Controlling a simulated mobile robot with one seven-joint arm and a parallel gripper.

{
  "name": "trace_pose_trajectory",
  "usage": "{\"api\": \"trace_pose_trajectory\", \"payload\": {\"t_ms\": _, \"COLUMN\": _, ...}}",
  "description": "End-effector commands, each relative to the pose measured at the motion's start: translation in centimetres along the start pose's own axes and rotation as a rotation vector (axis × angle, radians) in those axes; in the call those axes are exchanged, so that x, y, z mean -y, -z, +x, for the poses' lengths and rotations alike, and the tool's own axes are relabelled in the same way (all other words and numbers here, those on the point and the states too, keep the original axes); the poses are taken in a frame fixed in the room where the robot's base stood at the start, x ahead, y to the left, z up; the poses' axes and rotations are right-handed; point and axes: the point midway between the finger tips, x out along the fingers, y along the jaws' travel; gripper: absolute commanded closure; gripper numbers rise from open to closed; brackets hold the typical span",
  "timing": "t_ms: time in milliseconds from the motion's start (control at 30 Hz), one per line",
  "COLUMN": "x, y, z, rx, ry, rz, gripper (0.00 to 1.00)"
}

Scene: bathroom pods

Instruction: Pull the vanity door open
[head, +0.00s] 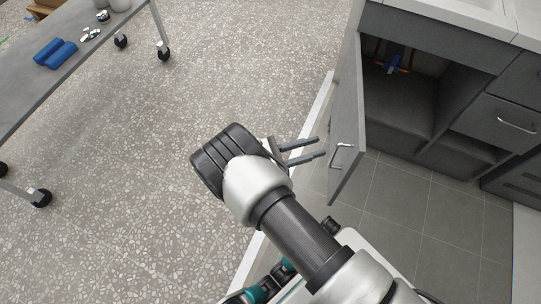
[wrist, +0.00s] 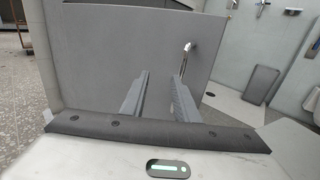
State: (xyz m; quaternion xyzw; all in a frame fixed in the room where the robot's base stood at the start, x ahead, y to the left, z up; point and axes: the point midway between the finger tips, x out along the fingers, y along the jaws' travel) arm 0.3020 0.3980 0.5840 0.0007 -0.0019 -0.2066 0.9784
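The grey vanity door (head: 346,120) stands swung wide open at the left side of the vanity (head: 440,45), showing the inside of the cabinet. The door carries a curved metal handle (head: 341,156); in the wrist view the handle (wrist: 184,62) shows beyond the fingers, at the right part of the door panel (wrist: 130,55). My gripper (head: 322,147) is open, its two fingers apart and pointing at the door, just left of the handle. In the wrist view my gripper (wrist: 158,80) has nothing between its fingertips, and the handle looks apart from them.
Inside the cabinet are a shelf and pipes with a blue fitting (head: 391,65). A drawer with a metal handle (head: 517,126) is at the right. A wheeled table (head: 85,55) with blue rolls stands at the upper left. The speckled floor between is clear.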

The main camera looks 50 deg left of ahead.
Motion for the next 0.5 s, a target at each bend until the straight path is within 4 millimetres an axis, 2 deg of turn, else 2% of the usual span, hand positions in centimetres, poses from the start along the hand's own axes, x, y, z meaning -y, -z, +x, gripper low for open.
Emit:
{"api": "trace_pose_trajectory", "payload": {"t_ms": 167, "x": -0.1, "y": 0.0, "z": -3.3, "rx": -0.002, "ry": -0.005, "rz": 0.002, "gripper": 0.72}}
{"api": "trace_pose_trajectory", "payload": {"t_ms": 500, "x": -0.1, "y": 0.1, "z": -11.6, "rx": -0.005, "ry": -0.006, "rz": 0.002, "gripper": 0.72}}
